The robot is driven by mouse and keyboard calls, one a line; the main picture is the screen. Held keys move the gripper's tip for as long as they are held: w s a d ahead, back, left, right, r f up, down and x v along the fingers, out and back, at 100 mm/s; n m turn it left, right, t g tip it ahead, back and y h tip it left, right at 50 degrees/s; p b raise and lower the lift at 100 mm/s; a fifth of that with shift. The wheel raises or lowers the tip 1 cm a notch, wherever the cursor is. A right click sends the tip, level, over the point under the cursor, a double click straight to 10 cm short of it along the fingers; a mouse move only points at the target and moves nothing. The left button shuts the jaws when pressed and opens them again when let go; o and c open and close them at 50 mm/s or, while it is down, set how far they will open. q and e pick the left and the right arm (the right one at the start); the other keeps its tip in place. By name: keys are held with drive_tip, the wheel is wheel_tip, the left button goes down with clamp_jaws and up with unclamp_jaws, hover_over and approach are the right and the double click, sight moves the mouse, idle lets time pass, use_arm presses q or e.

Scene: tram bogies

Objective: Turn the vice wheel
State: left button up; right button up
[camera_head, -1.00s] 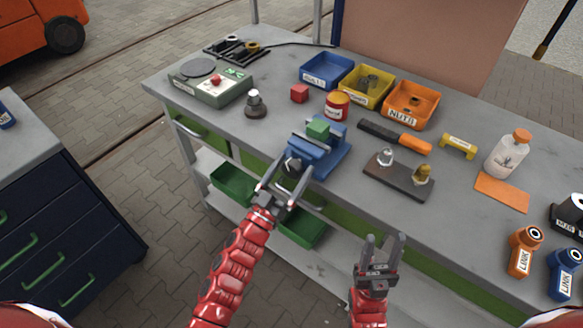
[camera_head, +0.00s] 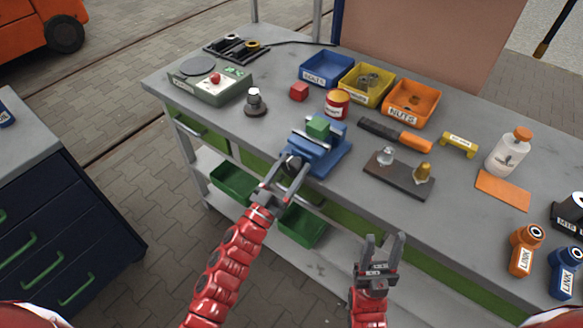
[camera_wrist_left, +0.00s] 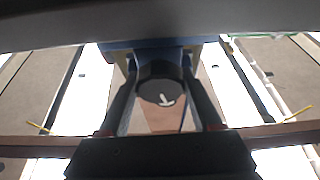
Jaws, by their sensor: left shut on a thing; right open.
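The blue vice (camera_head: 319,153) stands at the front edge of the grey workbench, with a green block (camera_head: 318,127) at its jaws. Its dark round wheel faces me at the front, mostly hidden by my gripper in the head view. In the left wrist view the vice wheel (camera_wrist_left: 158,92) shows a white mark and lies between my two fingers. My left gripper (camera_head: 285,177) is shut on the wheel. My right gripper (camera_head: 379,247) is open and empty, in front of the bench and below its top.
On the workbench (camera_head: 455,215), a dark plate (camera_head: 398,178) with two bulb-like pieces and an orange-handled tool (camera_head: 395,136) lie right of the vice. A red can (camera_head: 337,104) and blue, yellow and orange bins stand behind.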

use_arm(q)
drive_tip(key=m+g+h+b, duration=0.1)
drive_tip(key=m, duration=0.2)
drive_tip(key=m+g+h+b, duration=0.1)
drive_tip(key=m+g+h, duration=0.1)
drive_tip(key=m, duration=0.2)
drive_tip(key=shift+m, duration=0.3)
drive_tip(key=m+g, duration=0.1)
drive_tip(key=m, duration=0.2)
drive_tip(key=m+g+h+b, duration=0.1)
drive_tip(key=m+g, duration=0.1)
drive_tip(key=m, duration=0.2)
drive_tip(key=shift+b, duration=0.3)
drive_tip(key=o, duration=1.4)
drive_tip(key=b+v, duration=0.1)
drive_tip(key=v, duration=1.6)
drive_tip(key=shift+a+r, duration=0.1)
drive_tip(key=shift+a, duration=0.2)
